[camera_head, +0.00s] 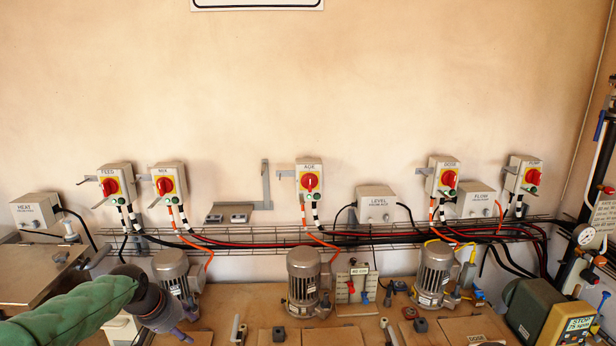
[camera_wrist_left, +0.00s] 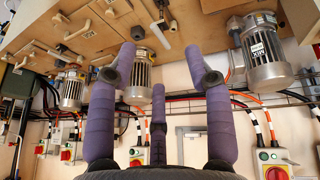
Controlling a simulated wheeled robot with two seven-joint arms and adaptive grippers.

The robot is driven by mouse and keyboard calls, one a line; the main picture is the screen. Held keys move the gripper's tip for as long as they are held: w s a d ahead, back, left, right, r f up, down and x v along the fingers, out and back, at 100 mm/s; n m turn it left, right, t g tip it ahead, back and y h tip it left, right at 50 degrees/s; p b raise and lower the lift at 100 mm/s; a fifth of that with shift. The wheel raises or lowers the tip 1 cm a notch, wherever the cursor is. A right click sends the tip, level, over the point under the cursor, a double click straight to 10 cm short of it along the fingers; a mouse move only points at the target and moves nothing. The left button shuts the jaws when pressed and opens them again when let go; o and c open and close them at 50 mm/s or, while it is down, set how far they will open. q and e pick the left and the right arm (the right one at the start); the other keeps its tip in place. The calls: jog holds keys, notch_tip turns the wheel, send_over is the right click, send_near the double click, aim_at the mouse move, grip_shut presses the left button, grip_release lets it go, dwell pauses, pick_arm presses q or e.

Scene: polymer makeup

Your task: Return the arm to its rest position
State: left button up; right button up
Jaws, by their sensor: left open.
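My left arm (camera_head: 75,310) in a green sleeve comes in from the lower left of the head view. Its dark wrist and purple-wrapped left gripper (camera_head: 180,328) are over the left part of the bench, in front of the leftmost grey motor (camera_head: 172,272). In the left wrist view the left gripper (camera_wrist_left: 160,70) shows purple fingers spread apart with nothing between them. That view is turned over, with the bench at the top. My right gripper is not in view.
The wooden bench (camera_head: 260,312) carries a middle motor (camera_head: 303,282) and a right motor (camera_head: 434,272). A wire cable tray (camera_head: 270,239) runs along the wall below several red-knob switch boxes. A metal-topped box (camera_head: 35,272) stands left, and a green-and-yellow unit (camera_head: 548,312) right.

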pick_arm(q)
jog(key=s+d+f+g, duration=0.1)
jog(key=s+d+f, duration=0.15)
jog(key=f, duration=0.65)
jog(key=s+d+f+h, duration=0.15)
jog(key=d+f, duration=0.25)
jog(key=f, duration=0.5)
jog(key=s+d+f+g, duration=0.1)
jog(key=s+d+f, duration=0.2)
jog(key=f, duration=0.7)
jog(key=s+d+f+n+g, duration=0.1)
jog(key=s+d+f, duration=0.2)
jog(key=s+f, duration=0.3)
jog(key=s+d+f+g, duration=0.1)
jog(key=s+d+f, duration=0.2)
jog(key=s, duration=0.6)
jog(key=s+d+f+n+g, duration=0.1)
jog(key=s+d+f, duration=0.35)
jog(key=s, duration=0.25)
notch_tip(320, 180, down, 9)
jog(key=w+b, duration=0.1)
jog(key=b, duration=0.9)
jog(key=shift+w+d+m+t+h, duration=0.35)
jog(key=shift+d+m+t, duration=0.05)
jog(key=shift+d, duration=0.05)
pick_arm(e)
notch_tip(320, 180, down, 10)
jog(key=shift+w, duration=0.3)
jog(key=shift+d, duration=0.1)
